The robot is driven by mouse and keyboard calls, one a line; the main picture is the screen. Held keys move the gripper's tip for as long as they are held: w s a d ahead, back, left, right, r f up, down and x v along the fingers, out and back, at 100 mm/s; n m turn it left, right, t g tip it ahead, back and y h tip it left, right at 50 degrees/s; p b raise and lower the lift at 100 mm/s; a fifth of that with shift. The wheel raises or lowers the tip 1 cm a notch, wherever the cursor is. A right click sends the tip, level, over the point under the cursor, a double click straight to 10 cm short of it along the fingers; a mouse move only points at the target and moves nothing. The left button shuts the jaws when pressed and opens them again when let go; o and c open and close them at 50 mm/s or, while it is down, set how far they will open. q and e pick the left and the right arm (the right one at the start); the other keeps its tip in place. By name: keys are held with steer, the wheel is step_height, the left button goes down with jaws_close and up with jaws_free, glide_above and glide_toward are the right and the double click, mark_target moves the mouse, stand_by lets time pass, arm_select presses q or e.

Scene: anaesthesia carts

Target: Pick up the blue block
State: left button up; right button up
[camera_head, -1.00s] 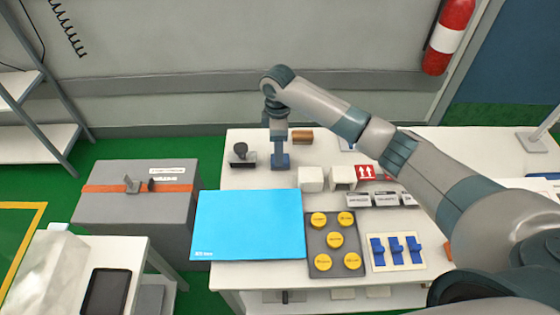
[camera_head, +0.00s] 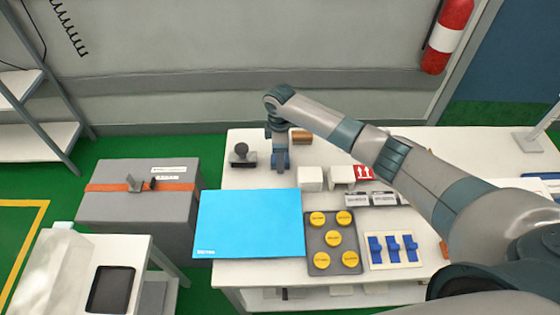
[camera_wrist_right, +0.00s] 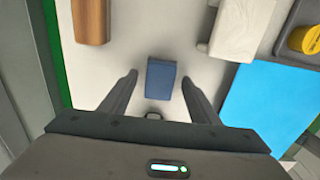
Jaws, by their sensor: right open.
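The blue block (camera_wrist_right: 161,80) stands on the white table. In the right wrist view it lies between the two fingers, with a gap on each side. My right gripper (camera_wrist_right: 160,92) is open around it. In the head view the right gripper (camera_head: 280,152) points straight down over the back left part of the table, and the block (camera_head: 280,164) is largely covered by it. My left gripper is not in view.
A brown block (camera_head: 302,138) and a dark knobbed object (camera_head: 241,156) stand close by. White blocks (camera_head: 310,178) are to the right. A bright blue mat (camera_head: 248,224) and a grey panel with yellow buttons (camera_head: 323,262) lie in front.

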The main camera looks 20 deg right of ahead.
steer(key=c, duration=1.1)
steer(key=shift+c, duration=0.3)
steer(key=shift+r, duration=0.1)
steer(key=shift+w+r+b, duration=0.1)
steer(key=shift+r+b, duration=0.2)
steer(key=shift+r, duration=0.15)
steer(key=r, duration=0.1)
steer(key=r+b, duration=0.1)
steer(key=r, duration=0.1)
steer(key=shift+d, duration=0.25)
steer(key=s+d+r+b, duration=0.3)
steer(key=s+d+r, duration=0.4)
steer(key=d, duration=0.1)
steer(key=shift+s+d, duration=0.25)
steer(key=shift+d, duration=0.05)
